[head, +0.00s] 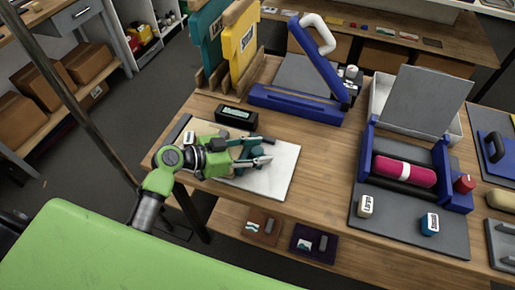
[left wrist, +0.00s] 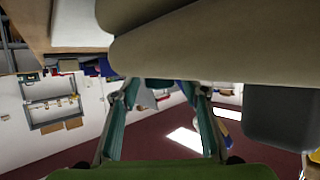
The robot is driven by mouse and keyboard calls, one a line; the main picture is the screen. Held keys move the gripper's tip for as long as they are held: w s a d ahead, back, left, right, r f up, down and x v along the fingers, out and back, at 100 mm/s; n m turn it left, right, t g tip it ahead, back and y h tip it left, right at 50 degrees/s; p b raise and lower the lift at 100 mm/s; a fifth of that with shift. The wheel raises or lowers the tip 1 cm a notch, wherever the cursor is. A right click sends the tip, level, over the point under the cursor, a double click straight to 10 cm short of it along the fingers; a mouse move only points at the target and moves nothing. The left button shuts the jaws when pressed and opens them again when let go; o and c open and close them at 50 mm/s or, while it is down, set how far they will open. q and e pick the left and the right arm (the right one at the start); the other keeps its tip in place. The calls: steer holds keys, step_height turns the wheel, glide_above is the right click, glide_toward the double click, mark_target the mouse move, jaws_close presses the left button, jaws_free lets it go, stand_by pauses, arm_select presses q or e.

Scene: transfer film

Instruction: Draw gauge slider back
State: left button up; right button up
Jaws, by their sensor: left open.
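A pale board (head: 283,170) with a dark strip (head: 178,130) along its left edge lies at the table's left end. A small block with a white label (head: 189,139) sits near that strip. I cannot tell for sure which part is the gauge slider; my arm hides part of the board. My left gripper (head: 262,151) is over the board, to the right of the labelled block, its fingers apart. In the left wrist view, the two teal fingers of the gripper (left wrist: 162,92) are spread with nothing seen held between them. My right gripper is not in view.
A dark display box (head: 236,115) stands just behind the board. A blue-framed press (head: 300,103) with a raised arm is at the back. A blue machine with a pink roll (head: 404,171) stands on the right. Bare wood (head: 325,155) lies between board and machine.

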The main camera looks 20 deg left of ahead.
arm_select(q)
jaws_close()
steer(key=shift+d, duration=0.15)
steer(key=d, duration=0.8)
steer(key=shift+s, duration=0.15)
steer(key=shift+a, duration=0.1)
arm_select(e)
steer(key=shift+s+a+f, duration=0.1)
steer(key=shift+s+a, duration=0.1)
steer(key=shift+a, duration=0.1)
arm_select(q)
jaws_free()
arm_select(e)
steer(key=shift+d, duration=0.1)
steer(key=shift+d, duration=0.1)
